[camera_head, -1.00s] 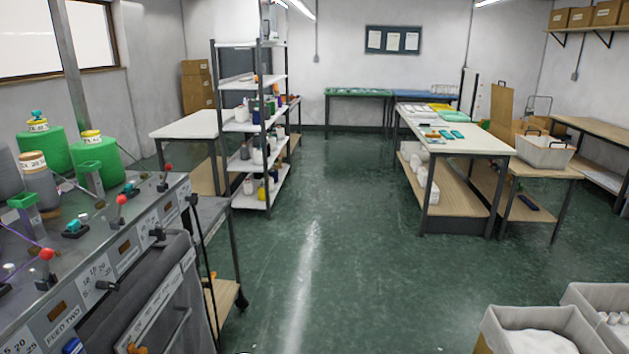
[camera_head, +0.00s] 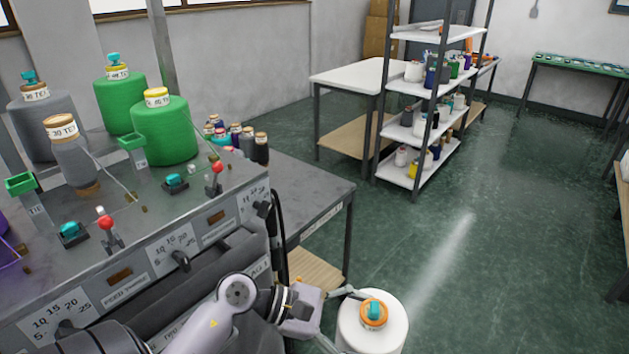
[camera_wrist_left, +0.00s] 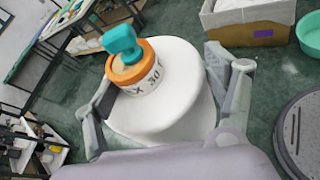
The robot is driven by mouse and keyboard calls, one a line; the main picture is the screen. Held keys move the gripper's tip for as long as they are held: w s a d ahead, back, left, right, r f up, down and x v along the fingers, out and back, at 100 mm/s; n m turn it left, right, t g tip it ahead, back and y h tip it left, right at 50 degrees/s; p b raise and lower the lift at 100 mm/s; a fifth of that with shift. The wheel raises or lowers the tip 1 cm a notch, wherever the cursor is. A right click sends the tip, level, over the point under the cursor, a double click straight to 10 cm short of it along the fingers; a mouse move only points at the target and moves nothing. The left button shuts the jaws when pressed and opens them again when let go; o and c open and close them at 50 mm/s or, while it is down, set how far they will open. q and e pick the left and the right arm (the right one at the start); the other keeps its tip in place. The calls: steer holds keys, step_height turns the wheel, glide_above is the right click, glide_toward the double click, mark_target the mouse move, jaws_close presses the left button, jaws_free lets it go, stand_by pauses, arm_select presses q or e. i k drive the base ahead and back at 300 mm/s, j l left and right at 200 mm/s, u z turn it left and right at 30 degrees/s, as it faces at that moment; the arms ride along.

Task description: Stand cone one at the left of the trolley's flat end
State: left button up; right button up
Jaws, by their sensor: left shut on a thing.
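A large white cone with an orange collar and a teal cap (camera_head: 372,332) is at the bottom of the head view, cut off by its edge. It also fills the middle of the left wrist view (camera_wrist_left: 178,95), where its collar label reads something like "X 30". My left gripper (camera_head: 345,308) is shut around it, one finger on each side in the wrist view. The cone hangs over green floor, roughly upright in the head view. A grey-topped stand with a wooden lower shelf (camera_head: 305,190), perhaps the trolley, is beyond my arm. My right gripper is out of view.
Several small cones (camera_head: 237,138) stand at the grey top's far left. The knitting machine (camera_head: 150,225), with green and grey cones, fills the left. Shelving (camera_head: 410,135) and a white table (camera_head: 350,75) stand behind. A lined box (camera_wrist_left: 248,22) and green basin (camera_wrist_left: 310,35) are on the floor.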

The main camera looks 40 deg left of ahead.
mark_target(280, 210)
steer(key=i+u, duration=0.1)
steer(key=i, duration=0.75)
steer(key=i+l+u, duration=0.1)
steer(key=i, duration=0.7)
steer(key=i+u, duration=0.25)
steer(key=i, duration=0.25)
steer(key=i+u, duration=0.3)
steer(key=i, duration=0.25)
steer(key=i+l+u, duration=0.25)
steer(key=i, duration=0.25)
steer(key=u, duration=2.6)
